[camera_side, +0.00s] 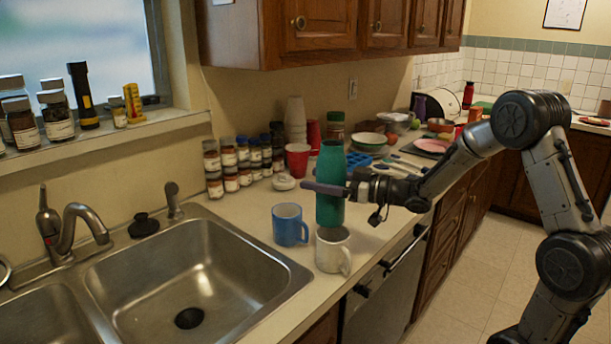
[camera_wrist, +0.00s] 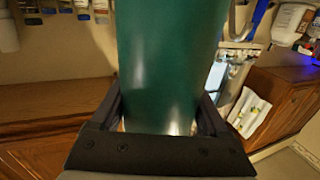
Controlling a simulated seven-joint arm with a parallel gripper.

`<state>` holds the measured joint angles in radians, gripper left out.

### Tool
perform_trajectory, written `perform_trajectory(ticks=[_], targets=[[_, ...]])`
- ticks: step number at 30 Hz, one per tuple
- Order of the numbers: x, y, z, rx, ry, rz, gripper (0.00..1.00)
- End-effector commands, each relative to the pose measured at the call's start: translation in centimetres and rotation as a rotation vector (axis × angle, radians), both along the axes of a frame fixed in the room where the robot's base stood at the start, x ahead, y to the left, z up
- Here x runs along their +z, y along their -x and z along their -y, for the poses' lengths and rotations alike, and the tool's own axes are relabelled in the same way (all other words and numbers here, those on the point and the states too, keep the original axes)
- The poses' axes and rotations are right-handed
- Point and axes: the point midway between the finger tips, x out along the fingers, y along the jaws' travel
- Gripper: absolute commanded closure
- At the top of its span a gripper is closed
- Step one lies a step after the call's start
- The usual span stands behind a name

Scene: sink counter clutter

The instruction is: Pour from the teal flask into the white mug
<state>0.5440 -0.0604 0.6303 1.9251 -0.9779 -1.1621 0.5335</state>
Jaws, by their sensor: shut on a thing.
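The teal flask (camera_side: 331,165) is upright in the side view, above and just behind the white mug (camera_side: 333,254). In the wrist view the flask (camera_wrist: 172,60) fills the middle, between the two fingers of my gripper (camera_wrist: 165,118). The white mug stands upright on the counter near its front edge, its handle to the right. The flask's base appears close over the mug's rim; I cannot tell whether they touch. The mug's inside is mostly hidden.
A blue mug (camera_side: 289,225) stands just left of the white mug. The steel sink (camera_side: 270,262) is further left. Spice jars (camera_side: 228,160), a red cup (camera_side: 298,158) and stacked cups (camera_side: 295,115) line the wall. Dishes and a blue tray (camera_side: 357,160) clutter the counter behind.

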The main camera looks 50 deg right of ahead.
Motion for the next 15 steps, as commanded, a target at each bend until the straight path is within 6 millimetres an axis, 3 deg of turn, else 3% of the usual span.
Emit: perform_trajectory(ticks=[15], targets=[[1.4, -0.6, 1.3, -0.011, 0.107, 0.126, 0.87]])
